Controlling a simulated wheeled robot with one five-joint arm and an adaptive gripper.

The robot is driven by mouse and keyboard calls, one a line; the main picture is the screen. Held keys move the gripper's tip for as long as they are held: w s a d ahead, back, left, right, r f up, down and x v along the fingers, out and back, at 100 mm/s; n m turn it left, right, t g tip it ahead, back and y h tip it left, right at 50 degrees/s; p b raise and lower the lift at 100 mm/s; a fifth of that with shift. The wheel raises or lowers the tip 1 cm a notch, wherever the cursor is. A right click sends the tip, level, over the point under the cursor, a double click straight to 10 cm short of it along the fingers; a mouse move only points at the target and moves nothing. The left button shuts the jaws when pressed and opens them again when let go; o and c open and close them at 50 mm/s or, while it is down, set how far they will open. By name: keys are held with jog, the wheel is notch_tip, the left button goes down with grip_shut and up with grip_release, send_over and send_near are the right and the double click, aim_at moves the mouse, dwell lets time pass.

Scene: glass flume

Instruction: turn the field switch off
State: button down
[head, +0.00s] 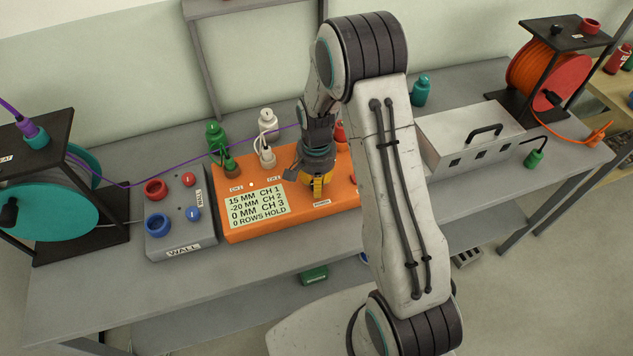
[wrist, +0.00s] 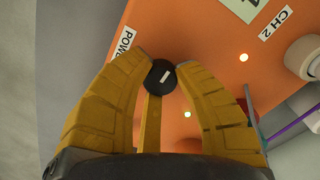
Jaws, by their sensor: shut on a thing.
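My gripper (head: 318,186) reaches down onto the front part of the orange box (head: 250,226). In the wrist view, the yellow fingers of my gripper (wrist: 160,75) are closed on a small round black knob (wrist: 161,76) with a white mark across its top. The knob sits on the orange face beside a white label (wrist: 126,43) of which only "POW" shows. My fingers hide the knob in the head view. I see no readable label saying "field", so I cannot tell which control is the field switch.
The orange box's display (head: 257,204) shows several text lines. A grey box marked WALL (head: 180,240) stands left of it, with red and blue knobs. A white case (head: 468,138) stands right. Green (head: 216,138) and white (head: 267,125) plugs rise behind my gripper.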

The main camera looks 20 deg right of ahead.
jog(key=shift+f, duration=0.1)
jog(key=n+b, duration=0.2)
jog(key=n, duration=0.1)
jog(key=shift+f+b, duration=0.1)
jog(key=shift+b, duration=0.2)
jog(key=n+b, duration=0.2)
jog(key=n, duration=0.3)
jog(key=shift+n+b, duration=0.3)
jog(key=shift+b, duration=0.1)
jog(key=n+b, duration=0.1)
jog(key=n, duration=0.3)
jog(key=shift+n+b, duration=0.3)
jog(key=shift+b, duration=0.05)
jog(key=n+b, duration=0.1)
jog(key=n, duration=0.3)
jog(key=shift+s+n, duration=0.1)
jog(key=shift+n, duration=0.2)
jog(key=c, duration=0.9)
grip_release()
